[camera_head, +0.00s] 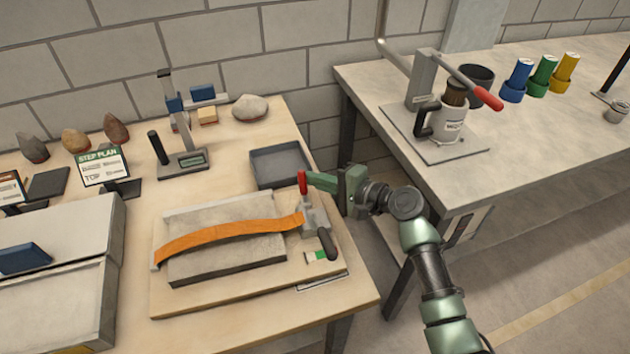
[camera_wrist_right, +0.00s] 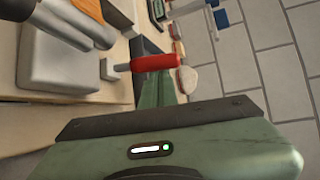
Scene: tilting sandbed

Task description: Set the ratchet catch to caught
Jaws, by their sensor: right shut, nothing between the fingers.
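The ratchet (camera_head: 312,222) is a grey metal piece at the right end of an orange strap (camera_head: 225,238) that runs over a grey slab (camera_head: 220,262). It has a red-gripped lever (camera_head: 302,183) standing up and a black handle (camera_head: 327,243) slanting toward the front right. I cannot tell which part is the catch or how it is set. My right gripper (camera_head: 312,179) is shut and empty, its green fingertips right beside the red grip. In the right wrist view the red grip (camera_wrist_right: 155,62) lies across the tips of the fingers (camera_wrist_right: 160,88); contact is unclear. My left gripper is out of view.
A grey tray (camera_head: 280,165) stands just behind the ratchet. A small green-and-white label (camera_head: 320,256) lies in front of it. A grey stand (camera_head: 182,160) and a step plan sign (camera_head: 103,165) are farther left. A gap separates this table from the right-hand table (camera_head: 540,130).

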